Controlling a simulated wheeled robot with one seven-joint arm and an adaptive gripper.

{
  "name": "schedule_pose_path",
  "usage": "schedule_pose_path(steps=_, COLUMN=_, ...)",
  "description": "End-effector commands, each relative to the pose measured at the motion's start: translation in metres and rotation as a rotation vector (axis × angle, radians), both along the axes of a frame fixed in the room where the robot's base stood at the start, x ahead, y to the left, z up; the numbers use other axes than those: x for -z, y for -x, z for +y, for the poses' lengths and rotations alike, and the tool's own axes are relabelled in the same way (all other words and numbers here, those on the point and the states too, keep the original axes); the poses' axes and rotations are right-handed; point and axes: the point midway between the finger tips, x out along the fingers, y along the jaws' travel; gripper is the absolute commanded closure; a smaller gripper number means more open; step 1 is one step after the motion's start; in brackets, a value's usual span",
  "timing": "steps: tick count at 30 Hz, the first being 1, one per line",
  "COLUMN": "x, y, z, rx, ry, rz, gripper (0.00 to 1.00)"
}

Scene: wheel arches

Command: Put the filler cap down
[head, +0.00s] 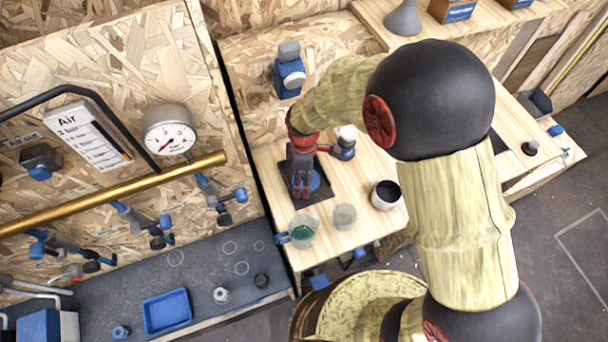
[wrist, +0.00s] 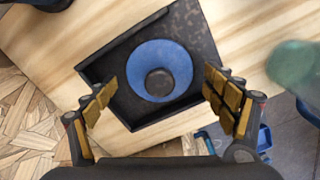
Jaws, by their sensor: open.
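The filler cap, a round blue disc with a dark centre knob, shows in the wrist view (wrist: 160,54) and partly behind my gripper in the head view (head: 315,181). It lies flat on a black square tray (wrist: 118,57) with a raised edge, on the light wooden bench. The tray also shows in the head view (head: 318,210). My gripper (wrist: 161,92) is open above the tray, with one finger on each side of the cap. Both fingers appear apart from the cap. In the head view my gripper (head: 302,182) points down over the tray.
A jug with green liquid (head: 302,231), a clear cup (head: 344,216) and a white mug with dark contents (head: 386,195) stand near the tray. A blue-and-grey device (head: 289,72) is behind. A brass rail (head: 115,194) and gauge (head: 168,131) are left.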

Motion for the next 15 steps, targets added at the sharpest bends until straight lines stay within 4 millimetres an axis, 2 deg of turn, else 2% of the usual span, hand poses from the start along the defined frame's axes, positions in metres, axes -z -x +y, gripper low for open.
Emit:
schedule_pose_path(steps=8, x=-0.001, y=0.000, z=0.000, rx=0.000, ry=0.000, rz=0.000, gripper=0.15)
schedule_pose_path(steps=11, x=-0.008, y=-0.001, z=0.000, rx=0.000, ry=-0.001, rz=-0.001, gripper=0.15)
schedule_pose_path(steps=15, x=-0.029, y=-0.001, z=0.001, rx=0.000, ry=-0.002, rz=-0.003, gripper=0.15)
